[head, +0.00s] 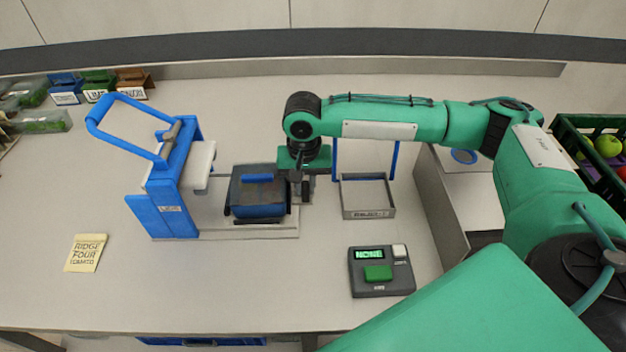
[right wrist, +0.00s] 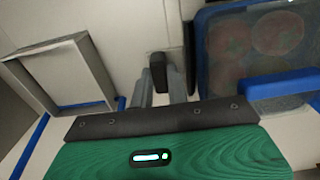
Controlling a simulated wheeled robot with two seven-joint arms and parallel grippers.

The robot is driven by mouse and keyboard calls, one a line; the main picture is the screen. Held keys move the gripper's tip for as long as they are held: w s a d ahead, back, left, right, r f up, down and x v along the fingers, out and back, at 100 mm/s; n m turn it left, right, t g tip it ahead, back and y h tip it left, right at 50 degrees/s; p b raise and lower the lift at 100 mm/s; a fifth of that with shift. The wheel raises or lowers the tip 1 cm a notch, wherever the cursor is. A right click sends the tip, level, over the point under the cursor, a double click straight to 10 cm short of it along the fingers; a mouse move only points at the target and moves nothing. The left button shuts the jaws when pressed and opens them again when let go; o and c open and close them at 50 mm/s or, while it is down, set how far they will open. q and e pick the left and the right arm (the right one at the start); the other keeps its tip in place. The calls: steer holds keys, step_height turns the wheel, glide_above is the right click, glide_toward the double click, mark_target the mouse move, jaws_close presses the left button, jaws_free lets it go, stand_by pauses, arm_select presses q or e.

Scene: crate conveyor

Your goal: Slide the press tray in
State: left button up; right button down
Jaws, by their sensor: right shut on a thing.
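The blue press (head: 172,185) stands left of centre with its looped lever handle (head: 92,125) raised. The dark press tray (head: 257,212) with a blue bar sits on rails to the right of the press, outside it. In the right wrist view the tray (right wrist: 205,60) shows blurred reddish round shapes inside. My right gripper (head: 304,190) is at the tray's right side, pointing down. In the right wrist view my right gripper (right wrist: 160,85) is shut on the tray's dark upright handle (right wrist: 158,70). My left gripper is not in view.
A grey open bin (head: 367,213) stands right of the tray, with a control box (head: 381,272) reading "NONE" in front. A yellow note (head: 87,253) lies front left. Small labelled containers (head: 97,86) stand back left. A green crate of fruit (head: 585,130) is at the right.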

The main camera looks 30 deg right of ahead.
mark_target(255, 185)
steer(key=a+p, duration=0.1)
steer(key=w+a+p, duration=0.1)
steer(key=a, duration=0.1)
steer(key=w+a+p, duration=0.1)
steer(key=shift+w+a+r, duration=0.1)
steer(key=shift+a+r, duration=0.2)
steer(key=shift+a, duration=0.05)
steer(key=a, duration=0.1)
steer(key=w+a+p, duration=0.1)
steer(key=a, duration=0.1)
steer(key=w+a+p, duration=0.1)
steer(key=shift+w+a+f, duration=0.1)
steer(key=shift+w+a, duration=0.05)
steer(key=shift+a, duration=0.15)
steer(key=shift+w+a+f+p, duration=0.15)
steer(key=shift+w+a+p, duration=0.1)
steer(key=shift+a+p, duration=0.15)
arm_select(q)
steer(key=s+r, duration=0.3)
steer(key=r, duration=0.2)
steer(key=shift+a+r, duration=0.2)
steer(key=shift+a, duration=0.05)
arm_select(e)
steer(key=c, duration=1.4)
jaws_free()
steer(key=shift+o, duration=0.2)
